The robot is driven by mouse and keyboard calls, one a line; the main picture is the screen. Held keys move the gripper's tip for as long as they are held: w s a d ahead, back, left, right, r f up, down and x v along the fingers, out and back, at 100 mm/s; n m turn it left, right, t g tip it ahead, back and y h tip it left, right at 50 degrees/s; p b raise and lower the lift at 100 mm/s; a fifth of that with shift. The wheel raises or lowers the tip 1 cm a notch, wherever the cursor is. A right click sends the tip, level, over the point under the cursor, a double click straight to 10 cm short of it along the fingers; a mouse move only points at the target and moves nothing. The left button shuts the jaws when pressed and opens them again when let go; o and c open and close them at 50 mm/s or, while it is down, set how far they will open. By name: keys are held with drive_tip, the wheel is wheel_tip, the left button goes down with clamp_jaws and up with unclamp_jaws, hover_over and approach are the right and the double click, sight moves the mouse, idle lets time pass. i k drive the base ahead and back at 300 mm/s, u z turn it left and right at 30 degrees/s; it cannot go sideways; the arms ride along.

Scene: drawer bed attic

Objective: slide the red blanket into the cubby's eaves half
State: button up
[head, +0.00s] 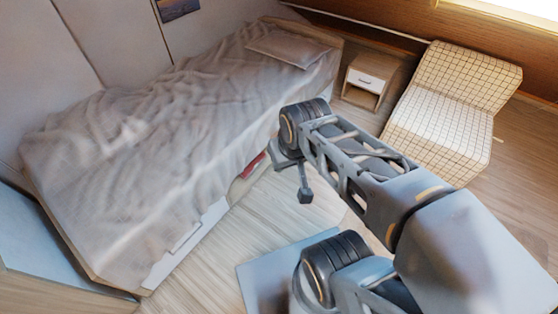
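A small red patch (253,165) shows low at the bed's near side, just left of my gripper; it looks like part of the red blanket. Most of the blanket is hidden behind the bed's edge and cover. A pale-edged opening (240,190) lies around and below the red patch under the bed; I cannot make out the cubby's halves. My gripper (296,183) is beside the bed, pointing down, to the right of the red patch. One finger shows clearly; whether it is open or shut is not clear. I see nothing held in it.
The bed (150,150) with a rumpled grey cover and a pillow (288,48) fills the left. A white drawer front (185,242) is under its near side. A nightstand (371,80) and a checked chair (440,110) stand at upper right. Wood floor (215,275) is clear beside the bed.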

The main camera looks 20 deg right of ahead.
sight(253, 165)
drive_tip(key=z, duration=0.65)
drive_tip(key=k, duration=0.65)
drive_tip(key=z, duration=0.65)
drive_tip(key=i, duration=0.6)
drive_tip(key=u, duration=0.5)
drive_tip(key=i, duration=0.95)
drive_tip(key=u, duration=1.25)
drive_tip(key=i, duration=0.4)
drive_tip(key=u, duration=0.3)
